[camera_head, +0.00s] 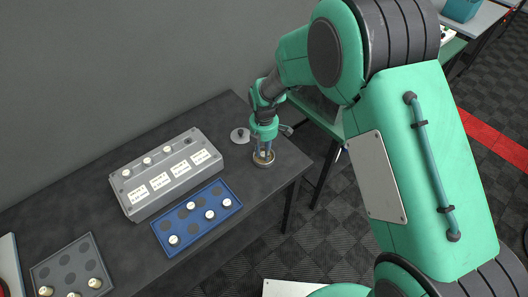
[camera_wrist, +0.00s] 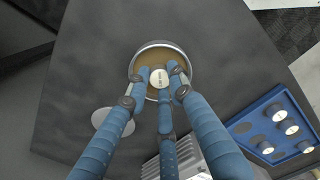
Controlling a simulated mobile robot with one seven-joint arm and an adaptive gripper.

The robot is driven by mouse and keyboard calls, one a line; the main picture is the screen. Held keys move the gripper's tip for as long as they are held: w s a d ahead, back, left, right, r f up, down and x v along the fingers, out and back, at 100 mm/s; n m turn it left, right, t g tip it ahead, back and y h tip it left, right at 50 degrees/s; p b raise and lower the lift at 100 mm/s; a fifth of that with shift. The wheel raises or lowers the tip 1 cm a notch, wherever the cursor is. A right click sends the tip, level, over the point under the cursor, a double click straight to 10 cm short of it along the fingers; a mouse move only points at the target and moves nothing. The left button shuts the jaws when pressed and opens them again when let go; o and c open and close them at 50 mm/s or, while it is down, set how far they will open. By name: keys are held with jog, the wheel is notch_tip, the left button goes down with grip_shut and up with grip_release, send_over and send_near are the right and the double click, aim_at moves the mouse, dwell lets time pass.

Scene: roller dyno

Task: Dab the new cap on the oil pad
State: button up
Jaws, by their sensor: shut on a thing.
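My gripper (camera_head: 264,155) points down at the right end of the dark table. Its blue fingers are shut on a small cap with a pale printed top, the new cap (camera_wrist: 159,78). The oil pad (camera_wrist: 160,57) is a brown disc inside a round metal-rimmed dish, and the dish also shows under my fingertips in the head view (camera_head: 264,163). The cap is over the lower middle part of the pad in the wrist view. I cannot tell whether it touches the pad. The fingers hide the cap's sides and part of the dish.
A grey box (camera_head: 167,202) with labels, several caps and one dark open spot stands behind a blue tray (camera_head: 168,248) holding several caps. A grey tray (camera_head: 62,257) with caps is at lower left. A grey disc with a knob (camera_head: 240,135) lies beside the dish.

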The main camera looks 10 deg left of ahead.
jog(key=shift+s, duration=0.1)
jog(key=shift+r+p, duration=2)
jog(key=shift+r, duration=1.5)
jog(key=shift+d+f, duration=0.1)
jog(key=shift+w+d+f+m, duration=0.2)
jog(key=shift+w+d+m, duration=0.1)
jog(key=shift+d+m, duration=0.25)
jog(key=w+d+f+m, duration=0.1)
jog(key=d+m, duration=0.2)
jog(key=w+d+f+m+b, duration=0.1)
jog(key=d+f+m, duration=0.1)
jog(key=d+m, duration=0.2)
jog(key=w+d+f+m, duration=0.1)
jog(key=d+m, duration=0.2)
jog(key=d, duration=0.1)
jog(key=shift+d+f+m, duration=0.15)
jog(key=shift+d+m, duration=0.05)
jog(key=shift+m, duration=0.05)
jog(key=d+f+m+b, duration=0.1)
jog(key=d+f+m, duration=0.2)
jog(key=d+m, duration=0.3)
jog(key=d+f+m+b, duration=0.2)
jog(key=d+f+m, duration=0.1)
jog(key=d+m, duration=0.4)
jog(key=shift+s+d+f+m, duration=0.15)
jog(key=shift+d+f+m, duration=0.2)
jog(key=shift+d, duration=0.65)
